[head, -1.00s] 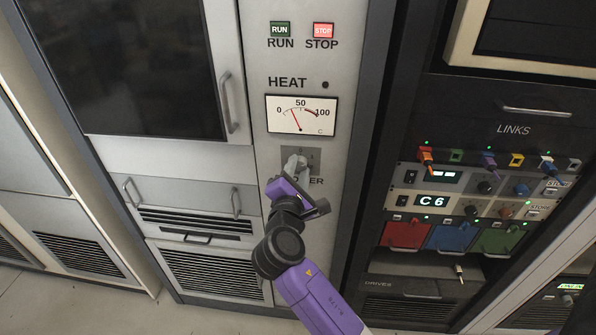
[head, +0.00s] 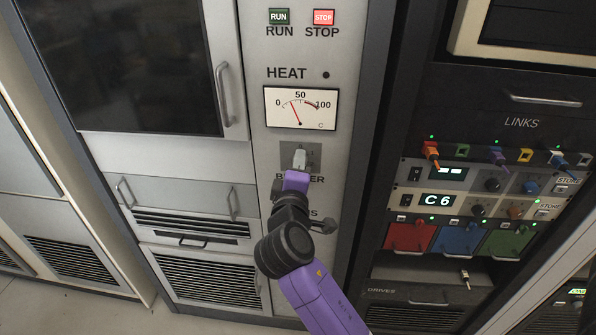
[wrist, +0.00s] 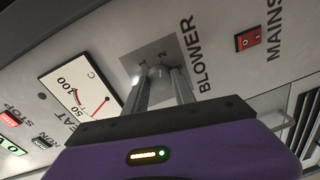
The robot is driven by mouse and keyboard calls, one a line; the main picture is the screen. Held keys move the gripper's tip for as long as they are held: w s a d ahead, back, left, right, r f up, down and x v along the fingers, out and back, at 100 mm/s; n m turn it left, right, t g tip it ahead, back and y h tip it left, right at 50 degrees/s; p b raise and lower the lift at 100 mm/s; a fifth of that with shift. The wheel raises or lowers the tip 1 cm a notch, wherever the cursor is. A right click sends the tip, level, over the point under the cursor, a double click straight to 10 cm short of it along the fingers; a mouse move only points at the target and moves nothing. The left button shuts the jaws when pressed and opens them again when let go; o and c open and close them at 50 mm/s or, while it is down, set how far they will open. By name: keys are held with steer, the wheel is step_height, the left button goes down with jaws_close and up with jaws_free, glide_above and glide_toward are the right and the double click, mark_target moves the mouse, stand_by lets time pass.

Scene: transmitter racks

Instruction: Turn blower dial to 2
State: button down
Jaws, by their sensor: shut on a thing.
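The blower dial sits on a small grey square plate (head: 314,150) below the heat gauge. The same plate (wrist: 148,52) shows in the wrist view, with the marks 1 and 2 near my fingertips and the word BLOWER beside it. My gripper (head: 299,160) reaches up to the plate from below. In the wrist view its two fingers (wrist: 160,82) point at the plate's middle and are shut on the dial knob. The fingers hide the knob almost wholly, so I cannot tell which mark it points to.
Above are the heat gauge (head: 300,108), a green RUN button (head: 279,17) and a red STOP button (head: 324,17). A red mains switch (wrist: 248,39) is beside the BLOWER label. The links rack (head: 522,122) with plugs stands right; a handled cabinet (head: 150,65) stands left.

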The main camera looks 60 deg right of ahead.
steer(key=shift+f+m+b, duration=0.1)
steer(key=shift+m+b, duration=0.2)
steer(key=shift+m, duration=0.3)
steer(key=c, duration=1)
jaws_free()
steer(key=shift+c, duration=0.2)
steer(key=v, duration=0.7)
steer(key=shift+s+a+b, duration=0.3)
steer(key=shift+b, duration=0.15)
